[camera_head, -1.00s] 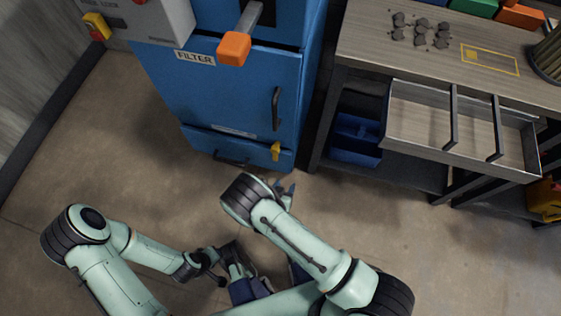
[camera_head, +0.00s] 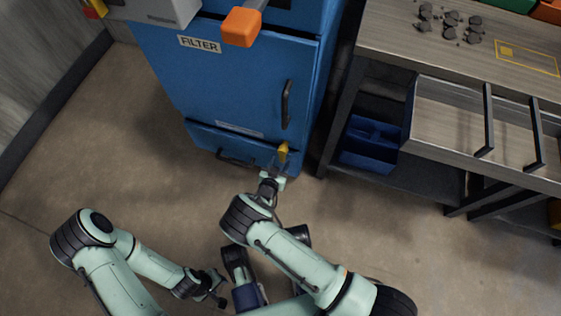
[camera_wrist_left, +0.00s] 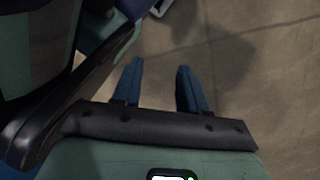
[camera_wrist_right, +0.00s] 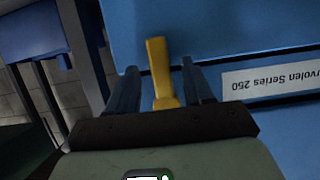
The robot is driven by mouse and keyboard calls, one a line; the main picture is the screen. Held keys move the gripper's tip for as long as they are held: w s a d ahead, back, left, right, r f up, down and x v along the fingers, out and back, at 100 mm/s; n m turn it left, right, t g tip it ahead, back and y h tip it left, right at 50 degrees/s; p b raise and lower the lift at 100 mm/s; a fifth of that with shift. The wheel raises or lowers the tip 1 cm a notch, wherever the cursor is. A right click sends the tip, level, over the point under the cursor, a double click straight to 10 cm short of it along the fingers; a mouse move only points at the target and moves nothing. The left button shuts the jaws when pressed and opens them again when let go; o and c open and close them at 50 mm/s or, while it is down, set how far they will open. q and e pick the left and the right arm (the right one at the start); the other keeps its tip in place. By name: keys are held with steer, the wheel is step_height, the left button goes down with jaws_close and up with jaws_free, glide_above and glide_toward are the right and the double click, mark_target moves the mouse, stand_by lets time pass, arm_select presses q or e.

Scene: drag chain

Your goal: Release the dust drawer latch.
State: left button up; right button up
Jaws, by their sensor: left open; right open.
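The yellow dust drawer latch (camera_head: 284,149) sticks out at the lower right of the blue cabinet, at the right end of the low drawer front (camera_head: 210,141). My right gripper (camera_head: 281,167) is open right at the latch. In the right wrist view, the latch (camera_wrist_right: 160,72) stands between the two open blue fingers (camera_wrist_right: 158,75), with a gap visible on each side. My left gripper (camera_head: 217,296) is low over the floor, away from the cabinet. In the left wrist view its fingers (camera_wrist_left: 159,70) are apart with only floor between them.
A black drawer handle (camera_head: 236,160) is left of the latch, and a door handle (camera_head: 287,103) above it. An orange-ended lever (camera_head: 241,27) juts out higher up. A workbench (camera_head: 410,35) with an open drawer and blue bin (camera_head: 368,148) stands right. Floor at left is clear.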

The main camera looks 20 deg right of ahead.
steer(key=shift+x, duration=0.95)
arm_select(q)
steer(key=shift+s+a+f, duration=0.1)
steer(key=shift+s+f, duration=0.15)
steer(key=shift+s, duration=0.4)
arm_select(e)
steer(key=shift+c, duration=0.3)
jaws_close()
arm_select(q)
steer(key=shift+w, duration=0.15)
arm_select(e)
steer(key=shift+s, duration=0.1)
